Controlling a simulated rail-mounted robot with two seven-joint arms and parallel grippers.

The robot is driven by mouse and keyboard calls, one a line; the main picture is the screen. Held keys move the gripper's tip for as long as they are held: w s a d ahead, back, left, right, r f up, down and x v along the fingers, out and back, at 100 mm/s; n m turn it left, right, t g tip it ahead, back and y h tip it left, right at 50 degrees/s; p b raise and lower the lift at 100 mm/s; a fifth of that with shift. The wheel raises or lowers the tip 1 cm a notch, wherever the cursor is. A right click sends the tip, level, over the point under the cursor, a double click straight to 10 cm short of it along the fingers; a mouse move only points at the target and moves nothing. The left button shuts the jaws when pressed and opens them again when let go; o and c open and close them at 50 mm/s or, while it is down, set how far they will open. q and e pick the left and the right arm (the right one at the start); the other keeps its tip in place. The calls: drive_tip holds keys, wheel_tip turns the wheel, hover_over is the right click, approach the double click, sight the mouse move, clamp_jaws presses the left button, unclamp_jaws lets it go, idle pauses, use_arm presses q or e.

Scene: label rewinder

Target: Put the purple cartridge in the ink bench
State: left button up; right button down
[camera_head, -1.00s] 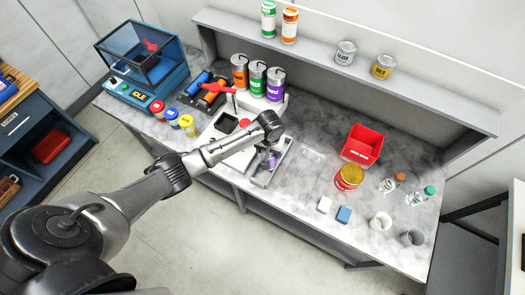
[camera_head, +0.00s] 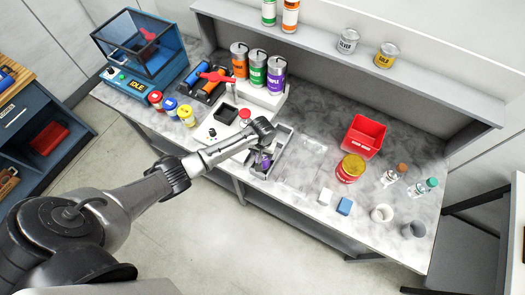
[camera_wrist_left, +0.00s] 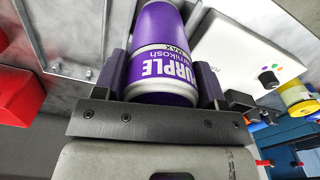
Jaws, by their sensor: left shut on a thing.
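My left gripper (camera_wrist_left: 165,85) is shut on a purple cartridge (camera_wrist_left: 162,50), a cylinder with a white band and a "PURPLE" label. In the head view the purple cartridge (camera_head: 264,160) shows small below my wrist, over the grey open tray (camera_head: 286,146) beside the white bench unit. I cannot tell whether it touches the tray. The white bench unit (camera_head: 207,134), perhaps the ink bench, has a dark square recess (camera_head: 225,116) and is partly hidden by my arm. Another purple can (camera_head: 276,78) stands on its rear step beside green and orange cans. My right gripper is not in view.
A red bin (camera_head: 363,138), a red-yellow jar (camera_head: 350,169), white and blue blocks, cups and bottles stand to the right. Small ink jars (camera_head: 171,107) and a blue glass-lidded machine (camera_head: 142,60) are at the left. A clear plate (camera_head: 303,165) lies right of the tray.

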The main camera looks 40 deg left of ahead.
use_arm(q)
drive_tip(key=shift+f+b, duration=0.95)
drive_tip(key=shift+f, duration=1.1)
drive_tip(key=o, duration=1.1)
drive_tip(key=shift+w, duration=0.1)
drive_tip(key=shift+o, duration=1)
wheel_tip(320, 180, up, 14)
drive_tip(key=shift+f+b, duration=0.1)
drive_tip(key=shift+b, duration=0.45)
